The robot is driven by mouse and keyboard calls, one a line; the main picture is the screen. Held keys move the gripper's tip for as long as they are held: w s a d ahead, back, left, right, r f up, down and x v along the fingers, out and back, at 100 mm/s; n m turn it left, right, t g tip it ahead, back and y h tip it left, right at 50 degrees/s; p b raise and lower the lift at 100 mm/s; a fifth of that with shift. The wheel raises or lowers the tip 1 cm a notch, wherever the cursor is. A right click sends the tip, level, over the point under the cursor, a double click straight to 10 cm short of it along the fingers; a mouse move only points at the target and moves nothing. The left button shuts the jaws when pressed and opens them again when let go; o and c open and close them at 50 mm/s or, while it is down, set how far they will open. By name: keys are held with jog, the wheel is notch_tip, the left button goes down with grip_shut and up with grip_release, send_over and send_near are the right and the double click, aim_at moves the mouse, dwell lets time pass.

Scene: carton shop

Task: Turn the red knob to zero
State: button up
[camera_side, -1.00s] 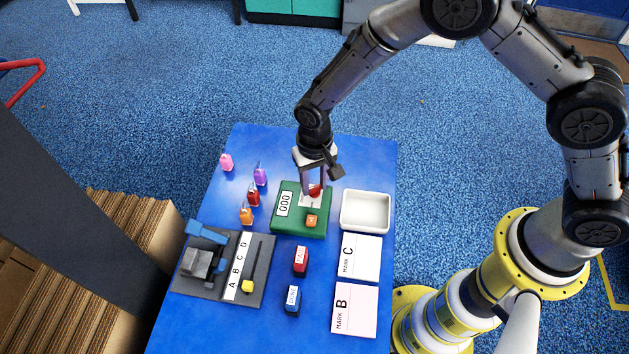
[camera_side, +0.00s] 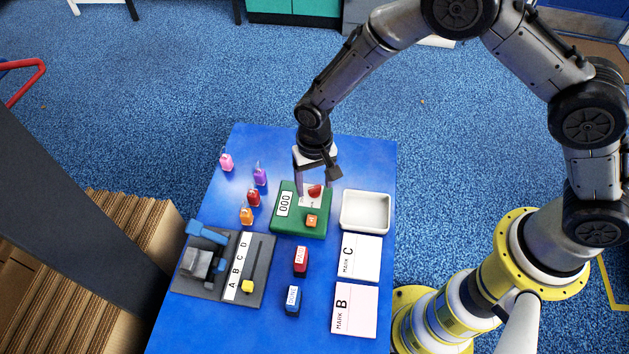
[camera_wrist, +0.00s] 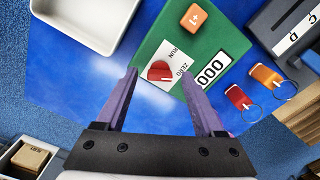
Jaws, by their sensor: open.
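The red knob (camera_side: 315,191) sits on a white plate on the green box (camera_side: 287,226). In the wrist view the red knob (camera_wrist: 160,71) lies beside the printed words RUN and ZERO; its pointed part aims along the plate, but I cannot tell exactly at which word. The counter on the box (camera_wrist: 210,70) reads 000. My gripper (camera_side: 312,180) is above the box, just behind the knob. In the wrist view my gripper (camera_wrist: 163,85) is open, its two fingers apart on either side of the knob's line, with nothing between them.
An orange +1 button (camera_wrist: 194,17) is on the same box. A white tray (camera_side: 345,211) stands to its right. Several coloured tags, including a purple one (camera_side: 260,176), lie to the left. Stamps, cards and a lettered slider panel (camera_side: 262,270) are in front.

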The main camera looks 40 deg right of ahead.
jog(key=shift+r, duration=0.1)
notch_tip(320, 180, up, 14)
jog(key=shift+f, duration=0.2)
dwell(0.3)
notch_tip(320, 180, up, 12)
jog(key=f+m+t, duration=0.1)
jog(key=m+t, duration=0.1)
send_over(315, 186)
jog(key=d, duration=0.7)
jog(key=s+d+r+t, duration=0.2)
jog(key=s+d+r, duration=0.4)
jog(key=d+r, duration=0.15)
jog(key=s+d+r+n+t, duration=0.1)
jog(key=s+d, duration=0.2)
jog(key=s, duration=0.3)
jog(key=s+d+r+t, duration=0.1)
jog(key=s+d+r, duration=0.1)
jog(key=s, duration=0.3)
jog(key=s+d+f+n, duration=0.1)
jog(key=s+f+n, duration=0.3)
jog(key=s, duration=0.3)
jog(key=shift+d+f, duration=0.15)
jog(key=shift+f, duration=0.45)
